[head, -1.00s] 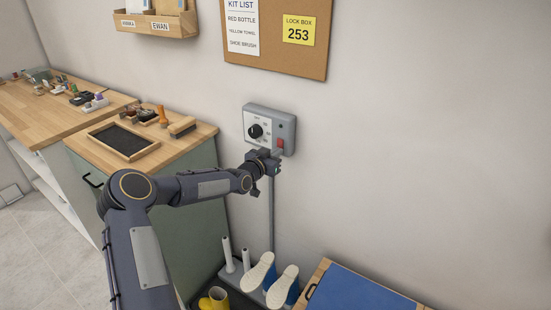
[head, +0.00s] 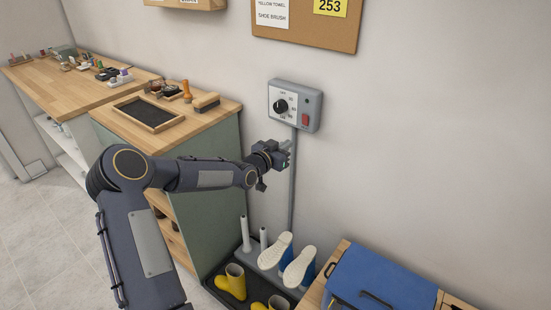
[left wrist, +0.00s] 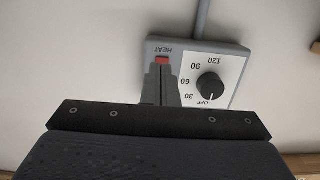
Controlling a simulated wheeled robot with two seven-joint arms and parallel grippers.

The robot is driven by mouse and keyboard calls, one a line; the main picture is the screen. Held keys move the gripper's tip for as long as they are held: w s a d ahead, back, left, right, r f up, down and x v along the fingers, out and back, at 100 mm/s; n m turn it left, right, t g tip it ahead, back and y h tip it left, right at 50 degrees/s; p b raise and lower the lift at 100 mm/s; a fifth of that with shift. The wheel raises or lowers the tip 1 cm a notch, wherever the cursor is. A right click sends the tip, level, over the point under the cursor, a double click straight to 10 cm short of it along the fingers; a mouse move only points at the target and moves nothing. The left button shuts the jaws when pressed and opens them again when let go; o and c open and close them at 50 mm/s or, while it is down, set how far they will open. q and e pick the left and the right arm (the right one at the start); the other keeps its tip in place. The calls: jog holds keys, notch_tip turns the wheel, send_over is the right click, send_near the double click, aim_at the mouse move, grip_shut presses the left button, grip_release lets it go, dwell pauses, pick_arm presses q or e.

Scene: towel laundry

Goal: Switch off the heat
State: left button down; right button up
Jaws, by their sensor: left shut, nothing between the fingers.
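A grey control box (head: 291,121) is fixed to the wall. It carries a black dial (head: 281,106), a red switch (head: 305,120) and a small dark round spot above the switch. In the left wrist view, the dial (left wrist: 209,87) has marks 30, 60, 90, 120 and OFF, and its pale mark appears to point at OFF. The red switch (left wrist: 162,60) shows beside the word HEAT, just past my fingertips. My left gripper (head: 287,147) is shut and empty, below the box and apart from it. The fingers hide part of the box in the wrist view. My right gripper is out of view.
A wooden-topped cabinet (head: 213,116) with a framed dark tray (head: 148,114) and brushes stands left of the box. A blue-topped bench (head: 385,278) is at lower right. The wall right of the box is clear.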

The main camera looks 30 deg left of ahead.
pick_arm(q)
jog(key=shift+s+a+f, duration=0.15)
jog(key=shift+s+a, duration=0.05)
jog(key=shift+s, duration=0.95)
jog(key=shift+s+a+f, duration=0.15)
jog(key=shift+s, duration=1)
jog(key=s+d+r+n+g+p, duration=0.1)
jog(key=s+d, duration=0.4)
jog(key=s, duration=0.8)
jog(key=s+d+r+n+g+h+p, duration=0.1)
jog(key=s+d+r+g, duration=0.3)
jog(key=s, duration=0.9)
jog(key=s+d+r+n+g+p, duration=0.1)
jog(key=s+d+g, duration=0.5)
jog(key=s, duration=0.8)
jog(key=shift+r+p, duration=0.8)
jog(key=shift+p, duration=0.25)
